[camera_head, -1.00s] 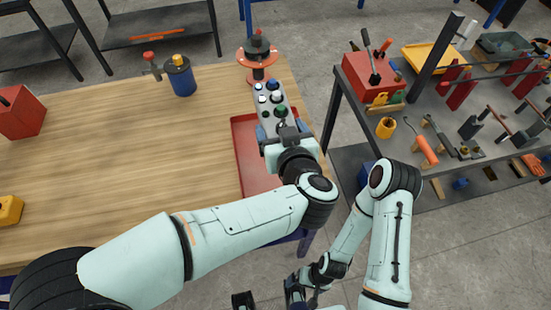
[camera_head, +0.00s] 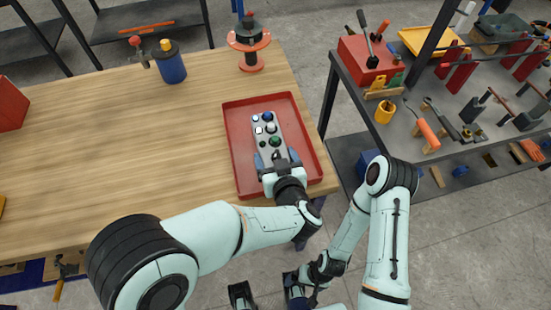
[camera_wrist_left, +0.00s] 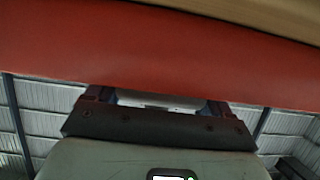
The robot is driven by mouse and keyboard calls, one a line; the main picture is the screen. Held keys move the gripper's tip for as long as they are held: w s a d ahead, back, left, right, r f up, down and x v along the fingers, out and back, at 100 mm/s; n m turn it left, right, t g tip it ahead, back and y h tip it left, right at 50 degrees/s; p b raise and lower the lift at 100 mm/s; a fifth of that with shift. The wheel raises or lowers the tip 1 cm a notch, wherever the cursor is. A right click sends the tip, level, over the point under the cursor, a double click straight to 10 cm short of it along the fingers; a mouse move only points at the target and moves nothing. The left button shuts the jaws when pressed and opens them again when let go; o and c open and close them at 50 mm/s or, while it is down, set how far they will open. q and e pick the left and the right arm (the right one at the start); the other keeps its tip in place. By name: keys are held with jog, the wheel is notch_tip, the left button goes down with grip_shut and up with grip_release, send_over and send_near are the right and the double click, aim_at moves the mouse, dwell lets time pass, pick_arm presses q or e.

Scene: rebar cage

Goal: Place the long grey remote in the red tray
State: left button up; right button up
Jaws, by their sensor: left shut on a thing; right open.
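The long grey remote (camera_head: 268,133) has several round buttons in blue, white, green and black. My left gripper (camera_head: 278,160) is shut on its near end. The remote lies lengthwise over the floor of the red tray (camera_head: 240,157), within its rim as the head view shows it. I cannot tell whether it touches the tray. In the left wrist view the tray's red surface (camera_wrist_left: 150,50) crosses the frame, and a pale bit of the remote (camera_wrist_left: 160,100) shows between the fingers. My right gripper (camera_head: 268,293) is open and empty, low at the bottom edge, off the table.
An orange-red spool-like stand (camera_head: 249,45) and a blue container with a yellow top (camera_head: 171,64) stand behind the tray. The wooden tabletop (camera_head: 110,130) left of the tray is clear. A grey tool bench (camera_head: 400,120) with a red toolbox (camera_head: 368,60) stands to the right.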

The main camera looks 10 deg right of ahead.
dwell(0.3)
pick_arm(q)
jog(key=o, duration=1.3)
jog(key=shift+f, duration=0.15)
jog(key=shift+c, duration=0.2)
jog(key=shift+r, duration=0.2)
jog(key=p+v, duration=0.1)
jog(key=v, duration=1.1)
jog(key=shift+d, duration=0.1)
jog(key=shift+f, duration=0.1)
